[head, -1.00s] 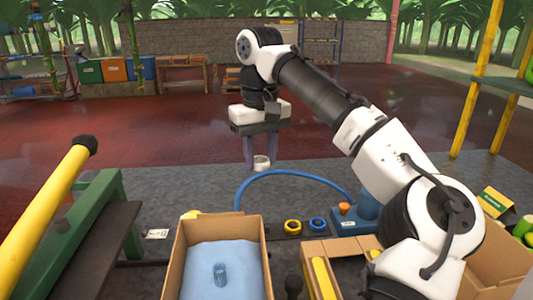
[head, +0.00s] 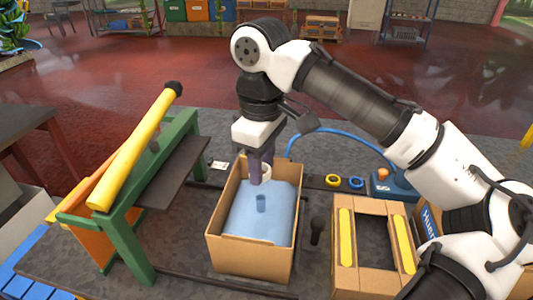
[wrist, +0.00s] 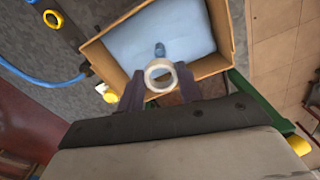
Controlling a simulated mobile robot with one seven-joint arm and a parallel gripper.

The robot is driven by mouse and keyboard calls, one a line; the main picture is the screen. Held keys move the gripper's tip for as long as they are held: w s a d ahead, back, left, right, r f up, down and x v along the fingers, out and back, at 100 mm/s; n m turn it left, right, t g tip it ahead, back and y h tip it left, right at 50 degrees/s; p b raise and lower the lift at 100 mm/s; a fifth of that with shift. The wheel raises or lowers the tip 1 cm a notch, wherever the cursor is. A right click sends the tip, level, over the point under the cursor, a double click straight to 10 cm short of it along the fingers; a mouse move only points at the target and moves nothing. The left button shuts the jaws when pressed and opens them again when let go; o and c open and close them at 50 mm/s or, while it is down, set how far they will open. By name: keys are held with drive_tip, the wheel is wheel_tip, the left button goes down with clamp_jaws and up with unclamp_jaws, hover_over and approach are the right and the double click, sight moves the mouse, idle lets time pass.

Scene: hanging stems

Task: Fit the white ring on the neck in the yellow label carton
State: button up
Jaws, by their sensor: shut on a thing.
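My gripper (head: 261,176) is shut on the white ring (wrist: 160,88) and points down over the far end of an open brown carton (head: 250,262). In the wrist view the ring sits between the two fingertips (wrist: 159,80), its hole facing the camera. I cannot make out a yellow label on this carton in the head view.
A green stand with a yellow bar (head: 135,150) is left of the carton. A second carton with yellow strips (head: 375,205) is to the right. Yellow and blue rings (head: 345,181) lie behind, near a blue hose (head: 330,133) and a blue block with an orange knob (head: 390,183).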

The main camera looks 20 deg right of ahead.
sight(263, 198)
wheel_tip(263, 198, down, 3)
drive_tip(key=shift+w+f+b, duration=0.1)
drive_tip(key=shift+b, duration=1.1)
drive_tip(key=shift+f+b, duration=1)
drive_tip(key=shift+f, duration=1.75)
drive_tip(key=shift+f, duration=0.6)
drive_tip(key=o, duration=1.6)
drive_tip(key=shift+r+p, duration=1.5)
drive_tip(key=shift+r, duration=0.05)
wheel_tip(263, 198, up, 8)
drive_tip(key=p, duration=0.9)
drive_tip(key=shift+r, duration=0.25)
